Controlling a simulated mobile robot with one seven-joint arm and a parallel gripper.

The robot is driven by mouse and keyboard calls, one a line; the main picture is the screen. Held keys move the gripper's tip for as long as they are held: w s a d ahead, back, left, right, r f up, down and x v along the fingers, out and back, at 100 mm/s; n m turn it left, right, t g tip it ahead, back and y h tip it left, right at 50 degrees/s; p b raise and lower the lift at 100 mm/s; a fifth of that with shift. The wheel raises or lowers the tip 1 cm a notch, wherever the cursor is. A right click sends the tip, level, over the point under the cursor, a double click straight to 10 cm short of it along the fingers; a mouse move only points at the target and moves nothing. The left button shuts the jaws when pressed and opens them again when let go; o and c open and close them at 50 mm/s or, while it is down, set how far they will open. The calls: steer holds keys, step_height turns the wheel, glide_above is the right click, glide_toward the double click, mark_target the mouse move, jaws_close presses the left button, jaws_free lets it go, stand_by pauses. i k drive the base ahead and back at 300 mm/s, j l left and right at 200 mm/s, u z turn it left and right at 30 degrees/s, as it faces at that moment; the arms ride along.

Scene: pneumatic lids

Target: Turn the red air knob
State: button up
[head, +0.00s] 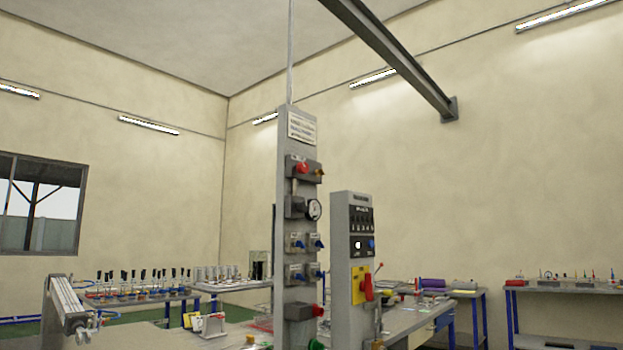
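A tall grey column (285,222) stands near the middle of the head view and carries air fittings. A red knob (302,167) sits on a dark block near its top, above a round pressure gauge (314,210). Another red knob (318,310) sticks out from a block low on the column. A red handle (367,287) is on a yellow plate of the shorter grey panel to the right. The frame does not show which way the knobs are set. My gripper is not in view.
Blue valves (297,243) sit in two rows on the column, and a green knob (316,344) is at its foot. A grey metal cylinder-like device (68,305) rises at lower left. Benches with small parts stand behind. A beam (395,55) crosses overhead.

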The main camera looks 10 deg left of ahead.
mark_target(302, 169)
steer(key=i, duration=1.3)
